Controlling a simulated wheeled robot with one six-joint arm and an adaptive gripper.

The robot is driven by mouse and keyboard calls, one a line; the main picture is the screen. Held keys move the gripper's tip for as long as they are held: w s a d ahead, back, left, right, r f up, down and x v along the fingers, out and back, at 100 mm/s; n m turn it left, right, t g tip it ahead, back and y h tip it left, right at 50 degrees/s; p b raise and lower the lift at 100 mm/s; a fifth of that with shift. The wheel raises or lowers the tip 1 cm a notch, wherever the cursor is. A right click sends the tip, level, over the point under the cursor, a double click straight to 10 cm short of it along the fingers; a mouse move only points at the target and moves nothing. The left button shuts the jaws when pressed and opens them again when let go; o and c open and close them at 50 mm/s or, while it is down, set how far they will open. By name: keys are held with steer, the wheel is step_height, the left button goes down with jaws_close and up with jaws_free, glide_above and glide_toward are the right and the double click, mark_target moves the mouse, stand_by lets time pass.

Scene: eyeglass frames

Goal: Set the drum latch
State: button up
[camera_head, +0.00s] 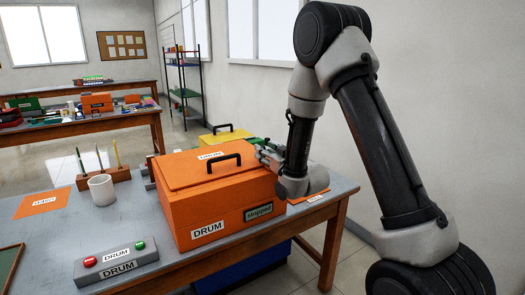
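The drum (215,213) is an orange box labelled "DRUM" on the grey table, with its lid closed and a black handle (224,160) on top. A small plate (258,212) on its front reads "stopped". I cannot make out the latch; it may be hidden by the box or my arm. My gripper (266,153) is at the box's back right corner, partly hidden behind it. I cannot tell whether it touches the box or whether its fingers are open.
A grey control box (117,262) labelled "DRUM", with red and green buttons, sits at the front left. A white mug (101,189), a wooden holder (110,177) and an orange mat (42,204) are to the left. A yellow box (226,139) stands behind the drum.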

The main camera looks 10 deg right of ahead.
steer(key=shift+x, duration=1.3)
steer(key=shift+c, duration=0.3)
jaws_close()
